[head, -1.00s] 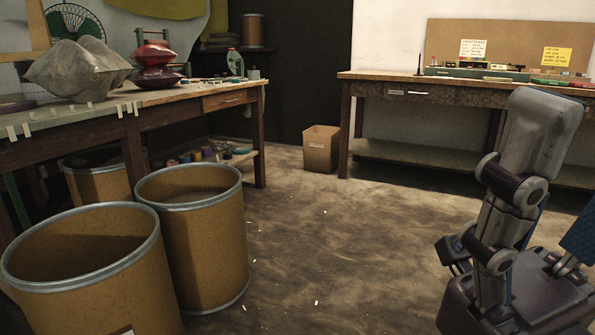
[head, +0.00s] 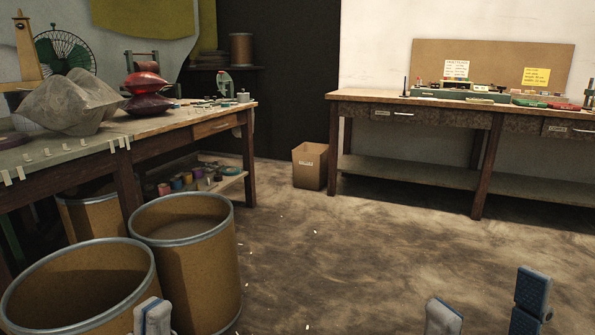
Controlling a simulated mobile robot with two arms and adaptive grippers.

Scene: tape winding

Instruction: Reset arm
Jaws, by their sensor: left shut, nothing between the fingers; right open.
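My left gripper (head: 152,317) shows only as a grey and blue tip at the bottom edge of the head view, in front of the nearest drum. Its fingers are together and nothing shows in them. My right gripper (head: 487,308) is at the bottom right edge, over the floor. A grey fingertip stands on its left and a dark blue padded one on its right, with an empty gap between them. The rest of both arms is cut off by the frame.

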